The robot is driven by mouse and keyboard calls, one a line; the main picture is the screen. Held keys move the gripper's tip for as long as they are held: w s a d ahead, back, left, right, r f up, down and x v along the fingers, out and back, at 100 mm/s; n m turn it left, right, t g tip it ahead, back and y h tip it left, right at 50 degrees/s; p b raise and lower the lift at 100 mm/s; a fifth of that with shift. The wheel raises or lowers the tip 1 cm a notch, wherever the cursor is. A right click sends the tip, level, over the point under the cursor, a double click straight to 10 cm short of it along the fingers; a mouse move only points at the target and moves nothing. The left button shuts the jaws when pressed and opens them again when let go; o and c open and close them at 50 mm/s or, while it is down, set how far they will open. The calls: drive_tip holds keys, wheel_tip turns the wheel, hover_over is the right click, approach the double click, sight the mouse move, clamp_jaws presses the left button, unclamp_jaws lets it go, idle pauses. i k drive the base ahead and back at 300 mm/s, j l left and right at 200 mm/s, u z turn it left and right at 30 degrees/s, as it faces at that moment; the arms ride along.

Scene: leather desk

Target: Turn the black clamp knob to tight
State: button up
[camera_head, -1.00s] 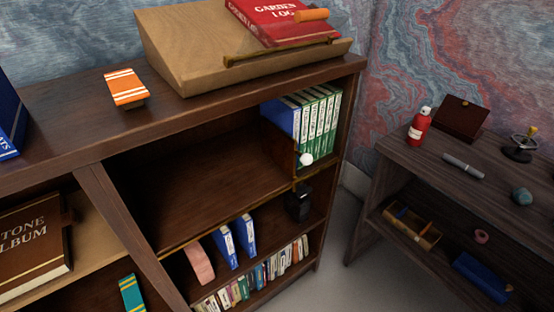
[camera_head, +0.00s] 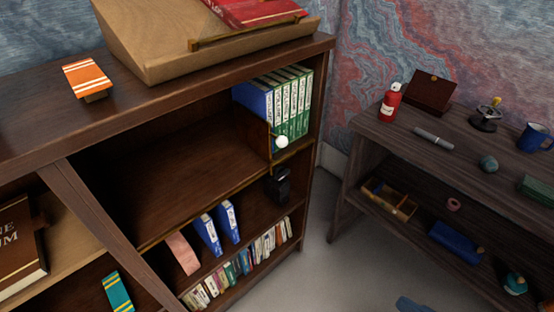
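I cannot make out a black clamp knob for certain. A small dark device (camera_head: 485,118) with a round base and a yellowish tip stands on the dark wooden desk (camera_head: 400,140) at the right; its details are too small to tell whether it has a clamp or knob. A black object (camera_head: 279,185) stands on the bookcase's lower shelf, also too dark to identify. My gripper is not in view.
The desk top holds a red bottle (camera_head: 390,103), brown box (camera_head: 431,92), grey marker (camera_head: 433,138), round stone-like object (camera_head: 488,164) and blue mug (camera_head: 534,137). A tall bookcase (camera_head: 150,125) fills the left. Grey floor (camera_head: 335,255) is clear between them.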

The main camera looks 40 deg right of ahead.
sight(280, 172)
drive_tip(key=k+j+z, duration=0.1)
drive_tip(key=z, duration=0.3)
drive_tip(key=k+j+z, duration=0.1)
drive_tip(key=j+z, duration=0.25)
drive_tip(key=k+z, duration=0.1)
drive_tip(key=z, duration=0.3)
